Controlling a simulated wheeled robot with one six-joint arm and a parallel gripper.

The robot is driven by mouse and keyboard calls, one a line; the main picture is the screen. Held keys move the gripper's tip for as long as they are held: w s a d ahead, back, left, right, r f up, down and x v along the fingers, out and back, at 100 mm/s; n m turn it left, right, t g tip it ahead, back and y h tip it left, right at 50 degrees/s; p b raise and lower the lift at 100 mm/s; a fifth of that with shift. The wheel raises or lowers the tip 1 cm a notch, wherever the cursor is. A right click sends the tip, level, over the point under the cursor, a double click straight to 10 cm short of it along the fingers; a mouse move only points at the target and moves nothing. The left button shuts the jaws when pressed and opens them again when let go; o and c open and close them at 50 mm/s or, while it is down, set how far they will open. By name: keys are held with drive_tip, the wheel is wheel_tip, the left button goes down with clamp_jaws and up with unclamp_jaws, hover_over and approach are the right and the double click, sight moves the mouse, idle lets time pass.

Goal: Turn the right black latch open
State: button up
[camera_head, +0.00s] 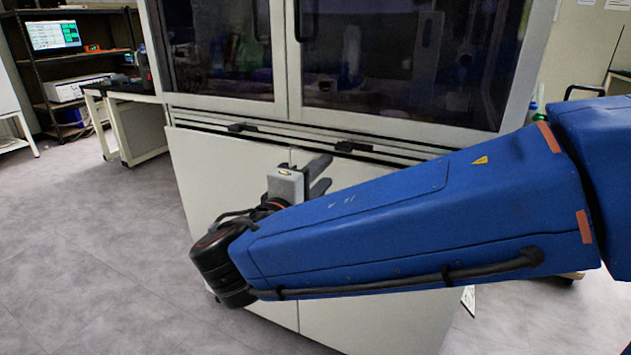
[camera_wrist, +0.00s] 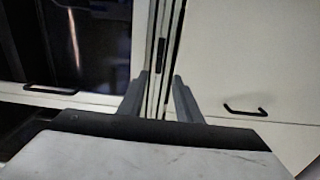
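The right black latch (camera_head: 350,146) sits on the horizontal rail across the cabinet front, below the glass doors. A second black latch (camera_head: 240,128) is further left on the same rail. My gripper (camera_head: 325,172) is in front of the cabinet, just below and left of the right latch in the head view. Its two grey fingers are spread apart with nothing between them. In the wrist view, my gripper (camera_wrist: 160,77) faces the rail, and a dark latch (camera_wrist: 161,55) shows beyond the fingertips, roughly centred between them. I cannot tell contact with the rail.
The white lower cabinet door (camera_head: 215,180) is behind my gripper, partly hidden by my blue arm. Black handles show in the wrist view, on the glass door side (camera_wrist: 50,89) and the white door side (camera_wrist: 246,108). Open floor (camera_head: 90,240) lies to the left.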

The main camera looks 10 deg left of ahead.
drive_tip(key=shift+v, duration=1.35)
drive_tip(key=w+d+f+m+g+h, duration=0.15)
drive_tip(key=d+f+g, duration=0.25)
drive_tip(key=d, duration=0.8)
drive_tip(key=d+f+m+g+h, duration=0.1)
drive_tip(key=d+f+m+g, duration=0.3)
drive_tip(key=d, duration=0.8)
drive_tip(key=s+d+f+m+g+y, duration=0.2)
drive_tip(key=s+d+f+m+y, duration=0.2)
drive_tip(key=s, duration=0.3)
drive_tip(key=s+d+f+m+g+y, duration=0.2)
drive_tip(key=s+d+f+m+y, duration=0.2)
drive_tip(key=s+d+f, duration=0.2)
drive_tip(key=s+f, duration=0.1)
drive_tip(key=s, duration=0.1)
drive_tip(key=shift+s+d+y, duration=0.25)
drive_tip(key=shift+s+y, duration=0.05)
drive_tip(key=shift+y, duration=0.05)
